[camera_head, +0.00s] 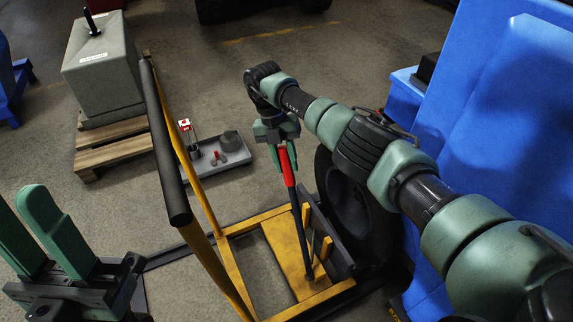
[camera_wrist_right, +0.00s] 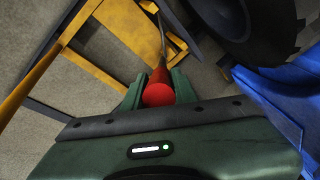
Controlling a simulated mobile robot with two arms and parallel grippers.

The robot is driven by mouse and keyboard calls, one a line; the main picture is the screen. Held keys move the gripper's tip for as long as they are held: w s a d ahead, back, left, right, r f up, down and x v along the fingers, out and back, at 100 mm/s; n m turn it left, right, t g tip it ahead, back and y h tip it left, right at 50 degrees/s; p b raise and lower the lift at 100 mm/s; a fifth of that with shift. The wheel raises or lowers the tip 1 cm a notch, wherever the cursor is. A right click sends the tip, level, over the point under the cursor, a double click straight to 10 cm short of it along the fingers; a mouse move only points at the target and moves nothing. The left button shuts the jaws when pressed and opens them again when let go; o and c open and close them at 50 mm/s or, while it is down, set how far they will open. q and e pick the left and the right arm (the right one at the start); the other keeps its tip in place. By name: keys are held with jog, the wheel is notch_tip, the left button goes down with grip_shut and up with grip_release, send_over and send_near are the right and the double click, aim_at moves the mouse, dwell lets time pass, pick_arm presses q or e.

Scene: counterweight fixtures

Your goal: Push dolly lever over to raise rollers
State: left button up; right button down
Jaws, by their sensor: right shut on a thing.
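The dolly (camera_head: 228,228) is a yellow frame with a tall bar and black grip, standing at the lower middle of the head view. Its lever (camera_head: 299,226) is a dark rod with a red handle, rising from the yellow base and leaning slightly left at the top. My right gripper (camera_head: 284,150) is shut on the red handle near its top. In the right wrist view the red handle's end (camera_wrist_right: 158,94) sits between the two green fingers. My left gripper (camera_head: 50,232) is at the lower left, its two fingers apart and empty. The rollers cannot be made out clearly.
A black tire (camera_head: 352,205) stands against the dolly's right side. Blue bodywork (camera_head: 490,130) fills the right. A grey weight block (camera_head: 103,65) rests on a wooden pallet (camera_head: 118,145) at the upper left. A grey tray (camera_head: 212,163) with small parts lies on the floor behind the dolly.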

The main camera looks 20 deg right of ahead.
jog(key=shift+s+f, duration=0.1)
jog(key=shift+f, duration=0.05)
jog(key=c, duration=1.1)
grip_release()
jog(key=shift+p+v, duration=0.5)
jog(key=shift+v, duration=3.5)
jog(key=shift+c, duration=0.4)
